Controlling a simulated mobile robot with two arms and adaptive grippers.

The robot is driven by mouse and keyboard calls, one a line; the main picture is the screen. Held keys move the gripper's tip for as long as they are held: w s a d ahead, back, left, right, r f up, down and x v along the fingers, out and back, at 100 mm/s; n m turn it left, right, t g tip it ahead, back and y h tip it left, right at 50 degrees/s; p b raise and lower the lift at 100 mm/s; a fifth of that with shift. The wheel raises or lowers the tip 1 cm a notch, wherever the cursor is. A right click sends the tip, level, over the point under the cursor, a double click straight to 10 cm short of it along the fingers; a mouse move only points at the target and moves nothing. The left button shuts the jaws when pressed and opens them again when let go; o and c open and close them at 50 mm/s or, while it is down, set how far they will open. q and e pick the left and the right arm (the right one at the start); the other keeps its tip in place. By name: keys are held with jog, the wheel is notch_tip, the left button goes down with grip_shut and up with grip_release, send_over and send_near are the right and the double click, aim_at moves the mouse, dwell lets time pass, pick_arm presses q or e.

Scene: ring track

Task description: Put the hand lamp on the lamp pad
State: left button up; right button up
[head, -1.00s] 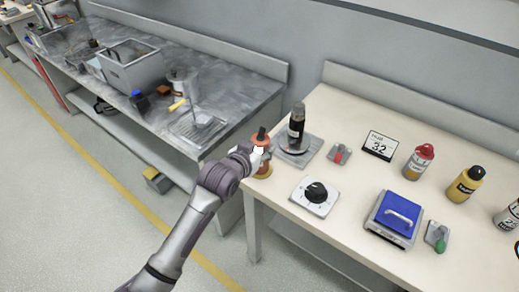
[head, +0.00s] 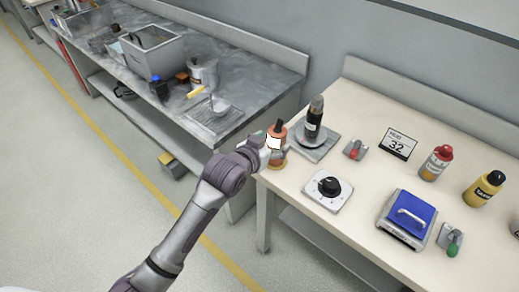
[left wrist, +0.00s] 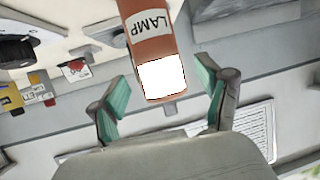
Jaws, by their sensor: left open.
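The hand lamp (head: 277,137) is orange with a dark top and a bright white panel. It is at the front left corner of the cream table. In the left wrist view the lamp (left wrist: 150,38) shows its "LAMP" label upside down, and its white panel faces me. My left gripper (head: 266,152) is beside the lamp. In the left wrist view this gripper (left wrist: 163,95) is open, its green-padded fingers apart on either side of the lamp's near end; I see no grip on it. I cannot make out which thing is the lamp pad. My right gripper is out of view.
On the cream table (head: 292,210), a black bottle (head: 315,117) stands on a grey plate close behind the lamp. A dial box (head: 328,188) is to its right. A blue-lidded device (head: 408,216) and bottles are farther right. A gap separates the grey bench (head: 230,65).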

pick_arm(q)
jog(key=v, duration=0.8)
jog(key=shift+s+a, duration=0.15)
jog(key=shift+s, duration=0.15)
jog(key=shift+r, duration=0.1)
jog(key=s+a+f+n+g+y, duration=0.1)
jog(key=a+f+g+y, duration=0.15)
jog(key=f, duration=0.95)
jog(key=a+f+n+g+y, duration=0.1)
jog(key=a+f, duration=0.3)
jog(key=f, duration=0.8)
jog(key=s+a+f+g, duration=0.1)
jog(key=s+a+f, duration=0.1)
jog(key=s+f, duration=0.35)
jog(key=s+a+f+g, duration=0.1)
jog(key=s+a+f, duration=0.15)
jog(key=f, duration=0.65)
jog(key=s+a+f+g, duration=0.1)
jog(key=s+a+f, duration=0.1)
jog(key=s+f, duration=0.4)
jog(key=s+a+f+g+y, duration=0.1)
jog(key=s+f, duration=0.5)
jog(key=s, duration=1.1)
jog(key=s+a+f+n+g+y, duration=0.1)
jog(key=s+a+f+g, duration=0.2)
jog(key=s+f, duration=0.3)
jog(key=s+a, duration=0.1)
jog(key=s, duration=0.4)
jog(key=shift+s+a+f, duration=0.15)
jog(key=shift+s+a, duration=0.1)
